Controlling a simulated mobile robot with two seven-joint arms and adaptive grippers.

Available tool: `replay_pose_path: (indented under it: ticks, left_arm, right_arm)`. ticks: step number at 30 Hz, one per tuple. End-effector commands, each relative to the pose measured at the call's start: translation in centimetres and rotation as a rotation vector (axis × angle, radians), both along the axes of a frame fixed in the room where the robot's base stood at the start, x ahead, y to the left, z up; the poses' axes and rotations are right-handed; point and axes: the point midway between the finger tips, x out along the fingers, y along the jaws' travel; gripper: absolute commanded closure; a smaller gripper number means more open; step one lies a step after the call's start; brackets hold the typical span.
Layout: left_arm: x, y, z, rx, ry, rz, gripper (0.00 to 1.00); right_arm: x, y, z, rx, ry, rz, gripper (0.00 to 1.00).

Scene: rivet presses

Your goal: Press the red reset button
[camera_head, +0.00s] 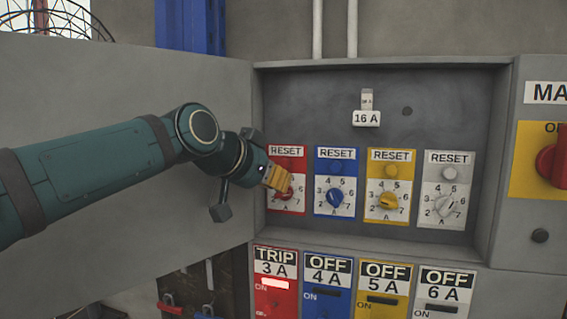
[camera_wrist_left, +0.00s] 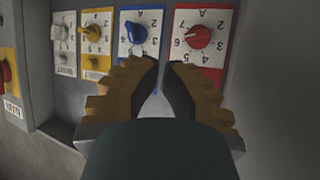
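The red panel (camera_head: 302,162) with a RESET label (camera_head: 286,152) is at the left end of a row of four panels in the grey cabinet. Its red dial (camera_head: 287,194) is partly behind my left gripper (camera_head: 276,178). The red reset button lies between label and dial, and I cannot make it out clearly. In the left wrist view, which is upside down, the red dial (camera_wrist_left: 198,36) is clear, but the fingers hide the button area. My left gripper (camera_wrist_left: 164,66) looks shut and empty, its tips almost together. I cannot tell whether it touches the panel. My right gripper is not in view.
Blue (camera_head: 348,167), yellow (camera_head: 404,168) and white (camera_head: 450,160) panels stand to the right, each with a reset button and dial. Breaker switches (camera_head: 327,292) sit below. The open cabinet door (camera_head: 130,75) is on the left, behind my arm.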

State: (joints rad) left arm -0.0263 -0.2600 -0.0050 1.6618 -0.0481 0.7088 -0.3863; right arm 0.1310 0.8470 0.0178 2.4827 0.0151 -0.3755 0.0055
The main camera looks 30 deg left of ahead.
Motion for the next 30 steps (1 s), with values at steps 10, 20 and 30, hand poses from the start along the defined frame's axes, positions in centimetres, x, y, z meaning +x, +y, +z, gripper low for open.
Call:
replay_pose_path:
  ticks: [10, 20, 30]
  left_arm:
    - [4.5, 1.1, 0.0, 0.000, 0.002, 0.001, 1.00]
    - [6.2, 1.5, 0.0, 0.000, 0.000, 0.000, 1.00]
    - [6.2, 1.5, 0.0, 0.000, 0.000, 0.001, 1.00]
  right_arm:
    - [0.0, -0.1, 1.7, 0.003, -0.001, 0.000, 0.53]
    - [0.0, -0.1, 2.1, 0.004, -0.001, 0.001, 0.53]
    - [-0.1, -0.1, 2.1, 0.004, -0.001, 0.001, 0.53]
